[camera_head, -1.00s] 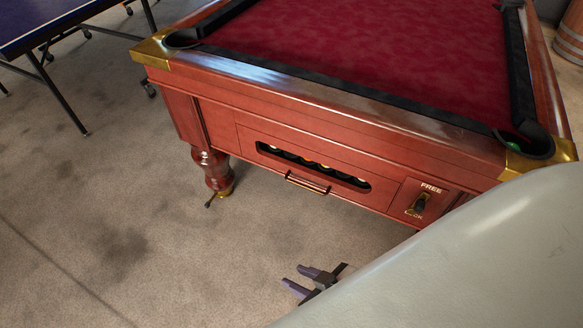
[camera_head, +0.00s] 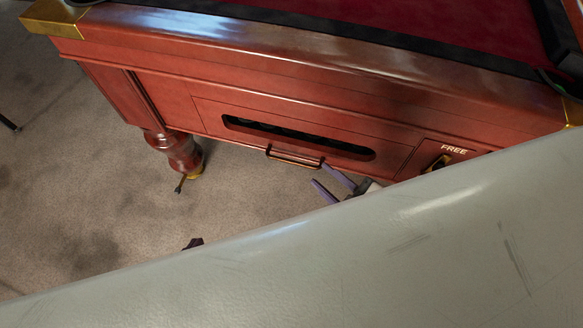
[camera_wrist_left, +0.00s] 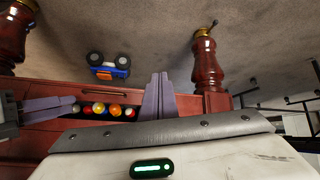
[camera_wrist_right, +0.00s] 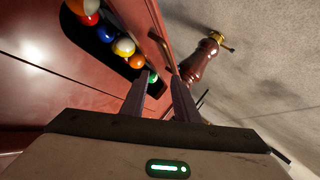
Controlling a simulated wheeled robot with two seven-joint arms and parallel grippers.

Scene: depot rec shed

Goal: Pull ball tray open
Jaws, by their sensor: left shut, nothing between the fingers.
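The ball tray (camera_head: 215,122) is a red-brown wooden panel in the pool table's side, with a long dark slot. Colored balls (camera_wrist_right: 107,33) show in the slot in the right wrist view. Its bar handle (camera_head: 293,160) sits below the slot; the tray looks flush. My right gripper (camera_head: 330,180) is open just right of and below the handle. In the right wrist view its fingers (camera_wrist_right: 158,85) are apart, with the handle (camera_wrist_right: 158,45) beyond their tips. My left gripper (camera_head: 193,243) is shut and empty, mostly hidden in the head view; its closed fingers (camera_wrist_left: 160,80) show in the left wrist view.
A turned table leg (camera_head: 175,152) stands left of the tray. A coin slot panel marked FREE (camera_head: 440,158) is to the right. A small blue toy vehicle (camera_wrist_left: 110,68) lies on the floor. My own pale arm covers the lower head view.

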